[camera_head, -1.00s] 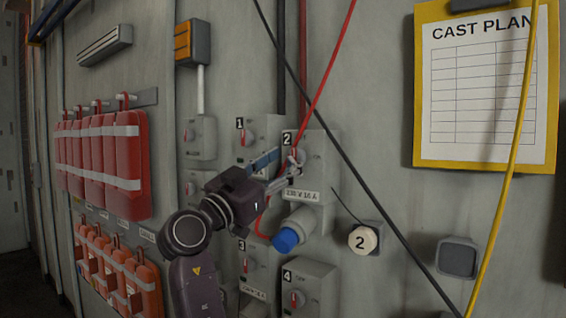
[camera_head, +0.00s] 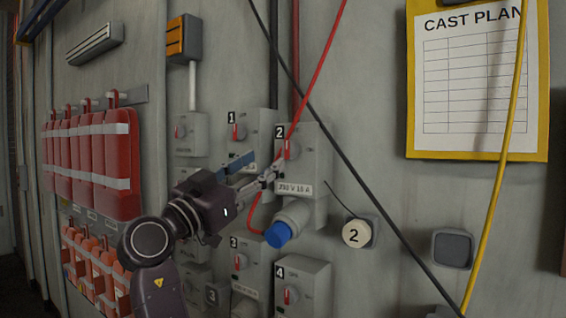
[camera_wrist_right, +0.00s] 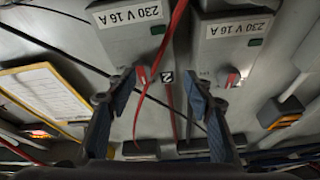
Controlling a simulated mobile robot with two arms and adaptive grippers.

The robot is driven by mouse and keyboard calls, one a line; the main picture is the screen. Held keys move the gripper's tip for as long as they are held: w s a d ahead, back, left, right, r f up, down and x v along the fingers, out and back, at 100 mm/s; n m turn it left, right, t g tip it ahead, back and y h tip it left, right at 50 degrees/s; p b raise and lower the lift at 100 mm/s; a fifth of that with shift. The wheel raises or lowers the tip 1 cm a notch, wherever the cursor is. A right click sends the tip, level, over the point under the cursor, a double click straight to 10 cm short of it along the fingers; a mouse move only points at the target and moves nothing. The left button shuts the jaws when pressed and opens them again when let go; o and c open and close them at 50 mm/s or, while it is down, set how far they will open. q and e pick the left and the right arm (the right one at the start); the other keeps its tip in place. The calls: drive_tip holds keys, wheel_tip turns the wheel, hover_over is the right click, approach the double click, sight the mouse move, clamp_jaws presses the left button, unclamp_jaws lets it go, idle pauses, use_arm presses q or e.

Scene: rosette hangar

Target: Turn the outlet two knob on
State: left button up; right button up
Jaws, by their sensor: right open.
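The outlet two box (camera_head: 316,160) is grey, with a "2" label and a "230 V 16 A" plate. Its red knob (camera_head: 291,148) shows upright in the head view. My right gripper (camera_head: 270,176) is open and empty, just below and left of this knob, apart from it. In the right wrist view the knob (camera_wrist_right: 141,76) lies ahead between the open fingers (camera_wrist_right: 160,92), nearer the left one. My left gripper is not in view.
A red cable (camera_head: 318,82) hangs across outlet two, close to the knob and fingers. A black cable (camera_head: 352,164) crosses to its right. Outlet one (camera_head: 255,128) is to the left, outlet four (camera_head: 312,278) below. A blue plug (camera_head: 278,235) sits under outlet two.

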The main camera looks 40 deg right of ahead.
drive_tip(key=shift+b+v, duration=1.1)
drive_tip(key=shift+v, duration=1.15)
drive_tip(key=shift+w, duration=0.1)
wheel_tip(320, 180, up, 10)
